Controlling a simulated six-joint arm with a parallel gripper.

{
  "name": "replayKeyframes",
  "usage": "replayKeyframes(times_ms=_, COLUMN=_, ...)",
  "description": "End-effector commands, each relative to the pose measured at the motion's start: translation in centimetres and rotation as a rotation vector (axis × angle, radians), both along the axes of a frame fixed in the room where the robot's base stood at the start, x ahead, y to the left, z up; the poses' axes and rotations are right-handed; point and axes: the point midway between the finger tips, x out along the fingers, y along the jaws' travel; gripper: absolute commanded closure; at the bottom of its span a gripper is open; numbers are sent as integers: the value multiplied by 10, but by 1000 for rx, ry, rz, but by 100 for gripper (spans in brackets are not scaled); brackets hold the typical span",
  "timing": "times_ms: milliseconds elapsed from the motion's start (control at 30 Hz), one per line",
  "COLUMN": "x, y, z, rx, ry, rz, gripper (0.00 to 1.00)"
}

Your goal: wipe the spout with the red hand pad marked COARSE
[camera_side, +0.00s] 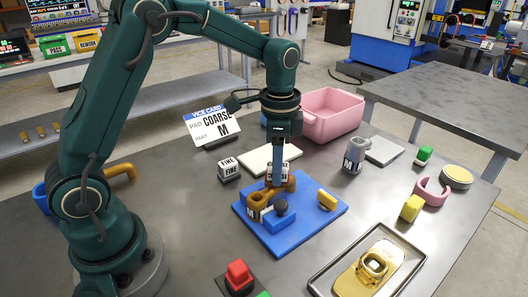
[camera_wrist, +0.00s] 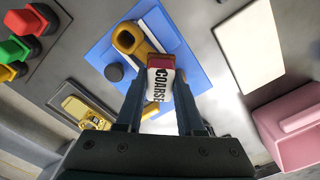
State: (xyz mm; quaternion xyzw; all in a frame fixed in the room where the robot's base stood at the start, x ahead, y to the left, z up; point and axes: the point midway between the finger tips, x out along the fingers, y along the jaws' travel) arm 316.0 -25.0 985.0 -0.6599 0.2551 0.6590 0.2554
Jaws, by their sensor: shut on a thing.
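My gripper (camera_side: 278,178) is shut on the red and white hand pad (camera_wrist: 160,82) whose white face reads COARSE. In the wrist view the pad sits upright between the two fingers, with its red end toward the spout. The ochre spout (camera_wrist: 127,38) sits on the blue fixture (camera_wrist: 98,54), and its ring-shaped end shows clear of the pad. In the side view the spout (camera_side: 256,203) stands on the blue fixture (camera_side: 312,232) just below my gripper. The pad's red end is right at the spout's body; I cannot tell whether they touch.
A card (camera_side: 211,126) reads PAD COARSE, PART M. A FINE block (camera_side: 229,168) stands left of the fixture. A grey part (camera_side: 354,157), a pink bin (camera_side: 332,112) and a tray with a gold part (camera_side: 368,272) stand around. A dark knob (camera_side: 281,206) rises from the fixture.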

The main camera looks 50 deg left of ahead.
Motion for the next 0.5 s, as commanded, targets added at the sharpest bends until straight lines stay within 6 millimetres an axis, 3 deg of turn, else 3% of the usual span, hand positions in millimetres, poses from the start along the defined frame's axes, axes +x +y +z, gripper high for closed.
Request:
replayKeyframes(times_ms=100, x=9, y=2, z=-2, rx=0, ry=0, rz=0, gripper=100)
replayKeyframes(times_ms=500, x=-26, y=-4, z=3, rx=0, ry=4, rz=0, gripper=100)
